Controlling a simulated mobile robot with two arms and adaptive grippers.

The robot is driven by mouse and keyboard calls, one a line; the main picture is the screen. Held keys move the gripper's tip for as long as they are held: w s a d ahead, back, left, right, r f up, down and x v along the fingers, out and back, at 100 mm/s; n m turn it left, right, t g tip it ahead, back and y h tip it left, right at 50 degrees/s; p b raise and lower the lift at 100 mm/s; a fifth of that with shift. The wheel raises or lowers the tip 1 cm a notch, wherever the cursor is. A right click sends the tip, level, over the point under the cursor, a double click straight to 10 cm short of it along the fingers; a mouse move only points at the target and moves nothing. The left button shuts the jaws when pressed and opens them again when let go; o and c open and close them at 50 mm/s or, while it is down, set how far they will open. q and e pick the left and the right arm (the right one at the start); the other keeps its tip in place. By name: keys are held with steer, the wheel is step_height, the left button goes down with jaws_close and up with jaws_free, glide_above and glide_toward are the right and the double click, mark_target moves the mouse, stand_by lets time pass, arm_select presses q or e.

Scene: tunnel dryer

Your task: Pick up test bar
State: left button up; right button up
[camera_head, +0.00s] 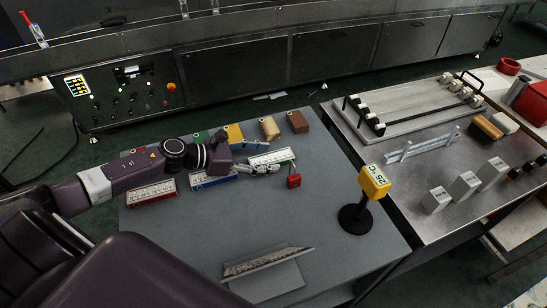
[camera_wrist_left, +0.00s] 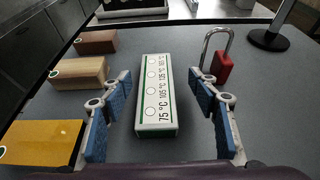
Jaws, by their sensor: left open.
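A white test bar with a green edge and printed temperatures (camera_wrist_left: 152,80) lies flat on the grey table, between the fingers of my left gripper (camera_wrist_left: 160,122). The gripper is open, with a blue-padded finger on each side of the bar and a visible gap to both. In the head view the left gripper (camera_head: 262,169) is just at the front of this green-edged bar (camera_head: 273,156). Two similar bars, one blue-edged (camera_head: 213,180) and one red-edged (camera_head: 152,193), lie to the left. My right gripper is not in view.
A red padlock (camera_wrist_left: 222,66) stands close right of the bar. Yellow (camera_wrist_left: 42,142), tan (camera_wrist_left: 78,73) and brown (camera_wrist_left: 96,42) blocks lie to the left. A yellow 25 °C display (camera_head: 374,181) stands on a black base. A tilted plate (camera_head: 268,261) is at the table's front.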

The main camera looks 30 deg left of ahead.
mark_target(281, 154)
arm_select(q)
steer(key=shift+w+d+f, duration=0.1)
steer(key=shift+w+d, duration=0.3)
steer(key=shift+w, duration=0.2)
steer(key=p+x, duration=0.1)
steer(key=x, duration=0.3)
steer(key=shift+w+p, duration=0.15)
steer(key=shift+p, duration=0.15)
steer(key=shift+w+f, duration=0.1)
steer(key=shift+w, duration=0.1)
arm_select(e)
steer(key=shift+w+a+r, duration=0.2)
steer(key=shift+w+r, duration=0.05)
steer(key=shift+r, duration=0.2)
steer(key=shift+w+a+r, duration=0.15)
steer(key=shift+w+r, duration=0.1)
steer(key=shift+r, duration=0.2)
arm_select(q)
steer(key=c, duration=1.3)
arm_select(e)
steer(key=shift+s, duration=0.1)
